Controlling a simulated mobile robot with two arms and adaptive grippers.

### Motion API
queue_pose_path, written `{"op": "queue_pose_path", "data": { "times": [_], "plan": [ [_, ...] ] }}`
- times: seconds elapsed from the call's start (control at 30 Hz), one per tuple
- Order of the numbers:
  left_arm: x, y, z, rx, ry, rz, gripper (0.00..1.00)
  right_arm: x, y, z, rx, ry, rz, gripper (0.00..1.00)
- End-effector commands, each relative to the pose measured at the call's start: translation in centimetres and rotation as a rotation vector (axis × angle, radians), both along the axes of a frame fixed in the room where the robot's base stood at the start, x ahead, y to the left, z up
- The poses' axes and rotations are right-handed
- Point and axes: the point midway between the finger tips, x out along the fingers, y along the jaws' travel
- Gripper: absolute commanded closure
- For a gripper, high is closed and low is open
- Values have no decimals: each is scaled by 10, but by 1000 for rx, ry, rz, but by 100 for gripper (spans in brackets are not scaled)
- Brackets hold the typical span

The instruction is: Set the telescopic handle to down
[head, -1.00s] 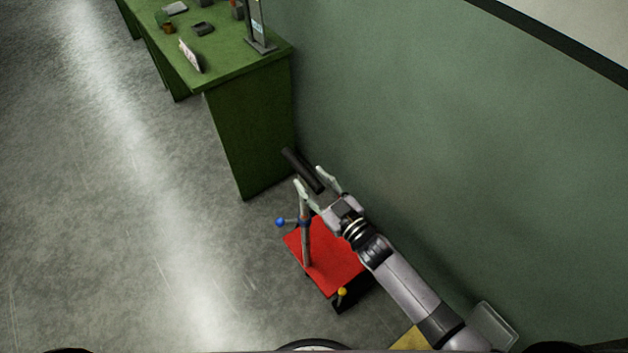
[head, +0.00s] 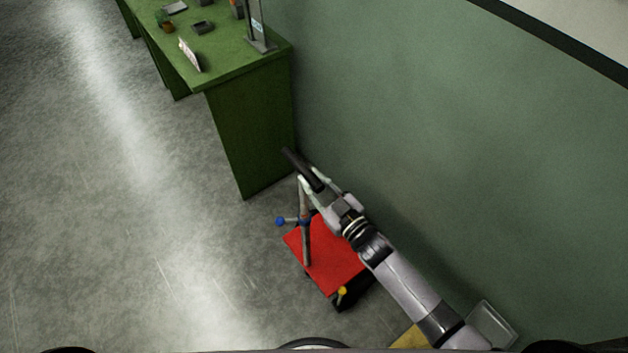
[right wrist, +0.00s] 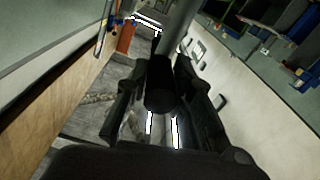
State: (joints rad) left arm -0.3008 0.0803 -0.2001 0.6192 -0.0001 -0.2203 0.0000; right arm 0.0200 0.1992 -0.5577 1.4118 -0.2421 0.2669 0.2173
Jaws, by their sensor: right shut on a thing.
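The telescopic handle has a dark grip bar (head: 300,168) at its top and a grey post (head: 306,243) with a blue knob (head: 280,222). The post rises from a red cart platform (head: 335,268), so the handle stands extended. My right gripper (head: 313,182) is shut on the dark grip bar, with a finger on each side of it. In the right wrist view the dark grip (right wrist: 160,90) lies between the two dark fingers. My left gripper is not in view.
A green workbench (head: 245,135) stands behind the cart, with small items on top. A green wall (head: 450,160) runs close along the right. A pale tray (head: 491,325) lies near the lower right. The grey floor (head: 120,230) on the left is clear.

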Motion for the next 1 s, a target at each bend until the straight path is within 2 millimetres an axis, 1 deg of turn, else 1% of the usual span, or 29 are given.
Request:
{"op": "queue_pose_path", "data": {
  "times": [0.33, 0.47, 0.57, 0.67, 0.8, 1.0],
  "plan": [
    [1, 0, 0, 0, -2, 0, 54, 0, 0, 0, 1, -1, 0, 100],
    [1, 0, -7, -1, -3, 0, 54, 0, 0, -8, 0, 0, 1, 100],
    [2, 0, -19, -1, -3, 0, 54, 0, 0, -22, 0, 0, 1, 100],
    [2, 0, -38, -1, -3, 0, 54, 0, 0, -44, -1, 1, 1, 100],
    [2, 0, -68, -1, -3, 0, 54, 0, 0, -80, -1, 1, 1, 100],
    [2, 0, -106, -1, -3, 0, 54, 0, 0, -127, -1, 2, 1, 100]
  ]
}}
